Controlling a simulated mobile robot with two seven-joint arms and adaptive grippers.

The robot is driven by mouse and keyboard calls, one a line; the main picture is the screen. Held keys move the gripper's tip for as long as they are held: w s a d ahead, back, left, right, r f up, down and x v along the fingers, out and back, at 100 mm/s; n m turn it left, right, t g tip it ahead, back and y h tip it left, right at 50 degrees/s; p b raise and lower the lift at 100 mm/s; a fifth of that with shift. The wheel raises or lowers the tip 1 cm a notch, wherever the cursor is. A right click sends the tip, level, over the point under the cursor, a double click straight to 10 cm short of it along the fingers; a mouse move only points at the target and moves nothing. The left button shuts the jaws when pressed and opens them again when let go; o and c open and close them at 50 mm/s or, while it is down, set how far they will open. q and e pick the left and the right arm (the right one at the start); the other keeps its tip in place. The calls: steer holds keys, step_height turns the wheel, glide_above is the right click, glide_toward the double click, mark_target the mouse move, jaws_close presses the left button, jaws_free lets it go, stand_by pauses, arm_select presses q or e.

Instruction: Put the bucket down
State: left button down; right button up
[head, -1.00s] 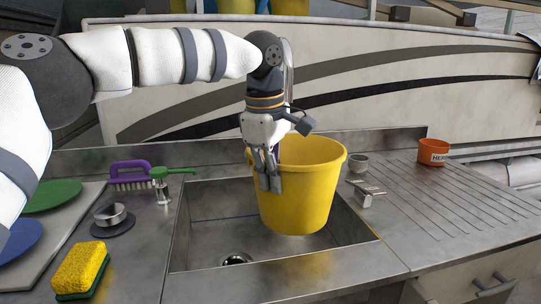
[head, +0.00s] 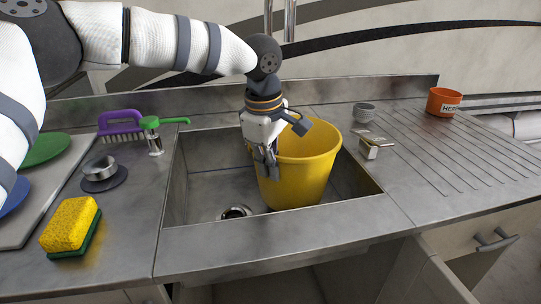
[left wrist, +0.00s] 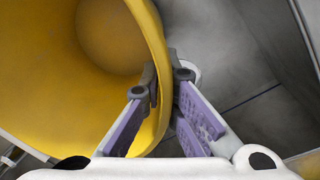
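The yellow bucket (head: 305,175) is upright inside the steel sink basin (head: 210,178), in its right part. My left gripper (head: 267,168) is at the bucket's left side, pointing down. In the left wrist view its fingers (left wrist: 161,85) are closed on the bucket's wall (left wrist: 157,60) at the rim, one finger inside and one outside. The bucket looks empty in the part I see. I cannot tell whether its base touches the basin floor. My right gripper is not in view.
A drain (head: 235,212) shows left of the bucket. The ribbed drainboard (head: 440,160) is mostly clear.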

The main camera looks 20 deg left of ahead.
mark_target(270, 182)
arm_select(q)
steer(key=shift+w+f, duration=0.1)
steer(key=shift+f, duration=1.1)
steer(key=shift+f, duration=0.85)
steer(key=c, duration=1.7)
jaws_free()
steer(key=shift+c, duration=0.6)
steer(key=c, duration=0.3)
